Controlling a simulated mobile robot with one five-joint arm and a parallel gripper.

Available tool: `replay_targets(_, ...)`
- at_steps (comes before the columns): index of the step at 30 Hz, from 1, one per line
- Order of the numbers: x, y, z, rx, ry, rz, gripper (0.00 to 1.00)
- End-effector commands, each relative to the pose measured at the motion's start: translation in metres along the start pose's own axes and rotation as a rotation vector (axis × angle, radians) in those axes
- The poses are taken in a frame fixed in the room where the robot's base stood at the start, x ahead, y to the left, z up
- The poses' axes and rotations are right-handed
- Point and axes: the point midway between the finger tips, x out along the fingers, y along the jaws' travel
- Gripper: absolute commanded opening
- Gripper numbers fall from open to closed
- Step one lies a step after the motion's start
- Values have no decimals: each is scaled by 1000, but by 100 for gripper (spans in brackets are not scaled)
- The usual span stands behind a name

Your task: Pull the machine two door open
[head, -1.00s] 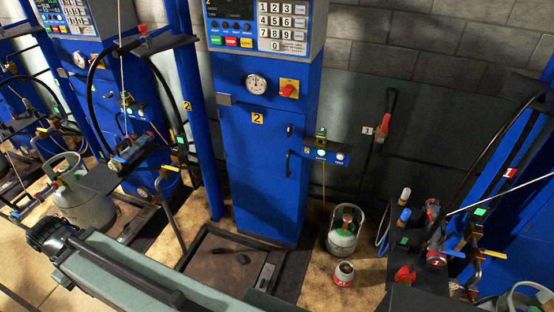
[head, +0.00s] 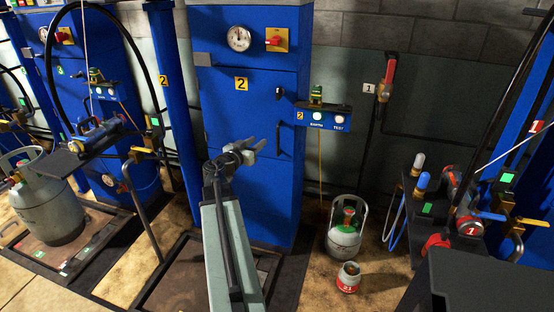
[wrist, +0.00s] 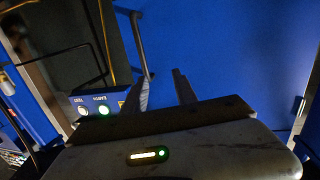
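Machine two is a tall blue cabinet with a yellow "2" label (head: 241,84). Its lower door (head: 225,125) looks closed flush in the head view. A dark vertical handle (head: 279,140) is on the door's right side; it shows in the wrist view as a dark bar (wrist: 140,42). My gripper (head: 257,143) is in front of the door, left of the handle in the head view. In the wrist view my gripper (wrist: 162,76) is open, its fingers apart with nothing between them. The handle's end appears close by the left finger; I cannot tell whether they touch.
A blue EARTH/TEST box (head: 323,116) sticks out right of the door. A gas cylinder (head: 345,232) and a small red-and-grey canister (head: 348,278) stand on the floor at right. A low platform (head: 180,275) lies before the cabinet.

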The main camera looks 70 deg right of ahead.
Motion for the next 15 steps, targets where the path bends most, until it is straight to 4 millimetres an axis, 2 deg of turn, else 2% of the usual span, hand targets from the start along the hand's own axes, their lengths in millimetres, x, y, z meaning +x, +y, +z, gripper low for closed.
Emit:
replay_targets(1, 16, 15, 12, 14, 35, 11, 34)
replay_targets(5, 32, 32, 5, 33, 81, 16, 34)
replay_targets(11, 36, 33, 0, 36, 87, 15, 34)
replay_targets(15, 51, 32, -1, 36, 86, 15, 34)
